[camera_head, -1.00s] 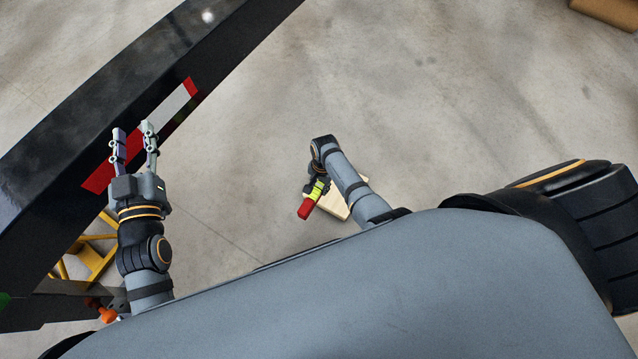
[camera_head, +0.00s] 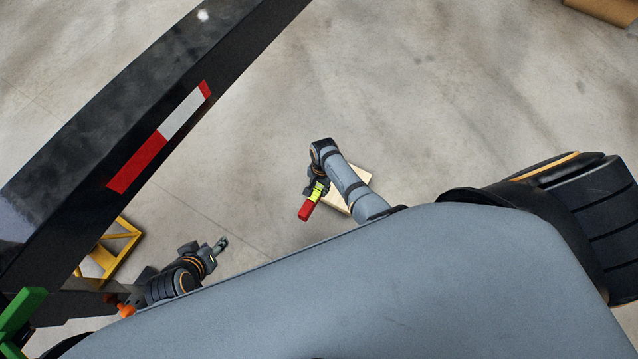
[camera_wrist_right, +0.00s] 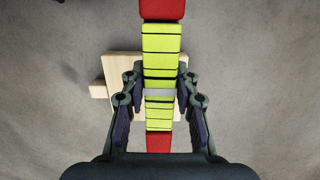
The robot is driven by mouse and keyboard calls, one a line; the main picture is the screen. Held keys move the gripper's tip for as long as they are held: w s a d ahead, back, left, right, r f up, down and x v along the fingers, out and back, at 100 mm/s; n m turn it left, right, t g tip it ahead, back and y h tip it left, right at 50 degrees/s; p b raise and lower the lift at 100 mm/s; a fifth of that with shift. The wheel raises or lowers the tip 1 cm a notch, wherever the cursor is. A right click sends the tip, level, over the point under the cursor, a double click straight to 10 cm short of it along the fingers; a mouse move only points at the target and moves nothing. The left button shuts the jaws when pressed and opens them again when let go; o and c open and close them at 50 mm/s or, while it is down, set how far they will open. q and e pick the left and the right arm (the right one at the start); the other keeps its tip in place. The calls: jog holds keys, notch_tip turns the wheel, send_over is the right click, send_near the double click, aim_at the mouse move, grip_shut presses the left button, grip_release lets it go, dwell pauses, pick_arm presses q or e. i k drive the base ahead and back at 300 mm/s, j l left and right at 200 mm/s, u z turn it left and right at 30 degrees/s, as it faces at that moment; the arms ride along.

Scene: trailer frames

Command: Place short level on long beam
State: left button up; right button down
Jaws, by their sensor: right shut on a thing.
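The short level is a yellow-green bar with red ends (camera_wrist_right: 161,45); in the head view its red end (camera_head: 306,210) hangs below my right gripper (camera_head: 319,186). In the right wrist view, my right gripper (camera_wrist_right: 160,92) is shut on the level's middle, one finger at each side. The long beam (camera_head: 120,105) is black and runs diagonally across the left of the head view, with a red and white strip on its side. The level is well to the right of the beam, apart from it. My left gripper (camera_head: 221,244) is empty, right of the beam; its finger gap is unclear.
A pale wooden block (camera_head: 362,176) is on the floor beneath my right arm, partly hidden. A yellow frame (camera_head: 117,245) and a green object (camera_head: 20,310) are at lower left, near the beam. Bare concrete floor (camera_head: 450,80) is open in the middle and right.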

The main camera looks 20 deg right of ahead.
aim_at(138, 85)
jog(key=l+u, duration=0.15)
jog(key=u, duration=0.25)
jog(key=l+u, duration=0.1)
jog(key=u, duration=0.3)
